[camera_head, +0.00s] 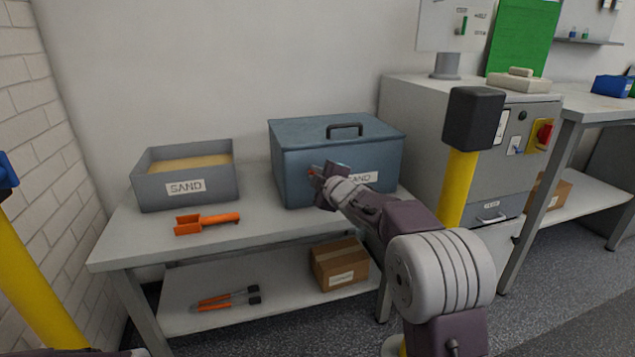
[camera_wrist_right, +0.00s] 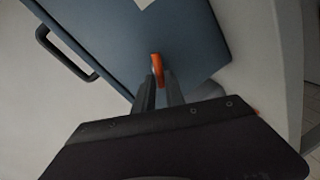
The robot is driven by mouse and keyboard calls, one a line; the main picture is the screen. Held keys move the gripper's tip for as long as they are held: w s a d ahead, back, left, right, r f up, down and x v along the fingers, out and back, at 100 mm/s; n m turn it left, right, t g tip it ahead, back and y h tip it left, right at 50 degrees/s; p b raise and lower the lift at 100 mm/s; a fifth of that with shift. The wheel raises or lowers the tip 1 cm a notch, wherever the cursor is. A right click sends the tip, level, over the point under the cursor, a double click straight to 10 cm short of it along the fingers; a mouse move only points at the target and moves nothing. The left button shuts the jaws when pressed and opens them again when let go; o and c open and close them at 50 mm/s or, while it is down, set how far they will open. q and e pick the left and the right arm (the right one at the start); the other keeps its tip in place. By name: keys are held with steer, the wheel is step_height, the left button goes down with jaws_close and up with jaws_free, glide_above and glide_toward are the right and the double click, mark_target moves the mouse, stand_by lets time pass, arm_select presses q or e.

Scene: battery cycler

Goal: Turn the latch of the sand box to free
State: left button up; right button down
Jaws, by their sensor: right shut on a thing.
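The sand box (camera_head: 296,169) is a blue-grey lidded box with a dark handle on top and a SAND label on its front. It stands on the table, lid closed, and also fills much of the right wrist view (camera_wrist_right: 195,40). My right gripper (camera_head: 316,173) is at the box's front face. Its fingers are shut on the orange latch (camera_wrist_right: 157,66), which shows between the fingertips in the right wrist view. My left gripper is not in view.
An open grey tray of sand (camera_head: 184,187) stands left of the box. The shelf below holds orange-handled tongs (camera_head: 226,299) and a carton (camera_head: 339,264). A grey cabinet (camera_head: 420,110) stands close on the right.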

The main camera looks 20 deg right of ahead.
steer(key=shift+a+f+n+h+b, duration=0.15)
steer(key=shift+f+n+h+b, duration=0.2)
steer(key=shift+n+b, duration=0.7)
steer(key=shift+a+f+n+h+b, duration=0.1)
steer(key=shift+f+n+h+b, duration=0.2)
steer(key=shift+n+b, duration=0.7)
steer(key=shift+r, duration=0.15)
steer(key=c, duration=1.5)
jaws_free()
steer(key=shift+d+r, duration=0.1)
